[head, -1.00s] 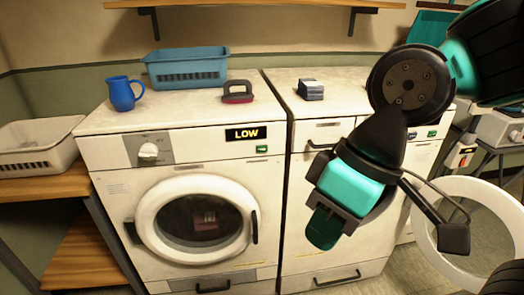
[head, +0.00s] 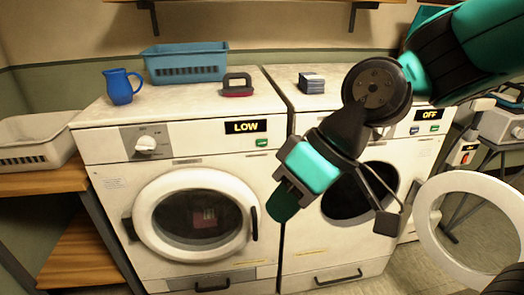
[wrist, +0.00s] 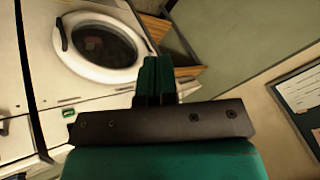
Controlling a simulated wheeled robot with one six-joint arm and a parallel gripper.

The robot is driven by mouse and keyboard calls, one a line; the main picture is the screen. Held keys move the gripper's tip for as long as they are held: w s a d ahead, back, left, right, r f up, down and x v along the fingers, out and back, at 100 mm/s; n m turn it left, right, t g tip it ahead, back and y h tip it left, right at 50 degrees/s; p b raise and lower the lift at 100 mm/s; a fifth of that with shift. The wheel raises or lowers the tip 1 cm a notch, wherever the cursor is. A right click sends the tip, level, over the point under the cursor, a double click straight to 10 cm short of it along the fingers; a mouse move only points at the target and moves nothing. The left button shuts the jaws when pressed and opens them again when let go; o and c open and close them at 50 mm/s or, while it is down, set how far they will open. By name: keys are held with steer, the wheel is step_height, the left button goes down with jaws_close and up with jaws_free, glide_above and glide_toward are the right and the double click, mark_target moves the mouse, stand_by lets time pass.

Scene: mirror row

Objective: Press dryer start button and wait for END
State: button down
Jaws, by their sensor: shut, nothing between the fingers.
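The left white machine (head: 100,150) has a dial and a display (head: 245,127) reading LOW. A small green button (head: 261,142) sits below the display and shows in the wrist view too (wrist: 68,113). Its round door (head: 196,218) is shut, with a dark red item behind the glass. The right white machine (head: 330,262) has a display (head: 430,115) reading OFF, with a green button (head: 434,128) below it. My gripper (head: 282,203) is shut and empty, in front of the seam between the machines and lower than the buttons. Its fingers also show in the wrist view (wrist: 155,80).
The right machine's round door (head: 430,220) hangs open to the right. A blue basket (head: 186,64), blue jug (head: 121,88), red-and-grey brush (head: 237,86) and small grey stack (head: 311,83) stand on top. A pale basket (head: 35,143) sits on the left shelf.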

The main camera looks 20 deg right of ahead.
mark_target(262, 142)
steer(key=w+a+f+m+t+y+b, duration=0.15)
steer(key=w+f+t+y+b, duration=0.4)
steer(key=w, duration=0.65)
steer(key=w+d+f+m+t+h+b, duration=0.1)
steer(key=w+d+f+m+t+b, duration=0.4)
steer(key=w, duration=0.7)
steer(key=d+f+t, duration=0.1)
steer(key=d+f, duration=0.1)
steer(key=d, duration=0.1)
steer(key=shift+w+f, duration=0.2)
steer(key=shift+w, duration=0.15)
steer(key=shift+d+h, duration=0.1)
steer(key=shift+h, duration=0.15)
steer(key=shift+w+d+p, duration=0.15)
steer(key=shift+w+p, duration=0.55)
steer(key=shift+w, duration=0.75)
steer(key=shift+w+d+p, duration=0.2)
steer(key=shift+w+p, duration=0.55)
steer(key=shift+w, duration=0.7)
steer(key=shift+w+d+p, duration=0.15)
steer(key=shift+w+p, duration=0.55)
steer(key=shift+w, duration=0.75)
steer(key=shift+w, duration=0.1)
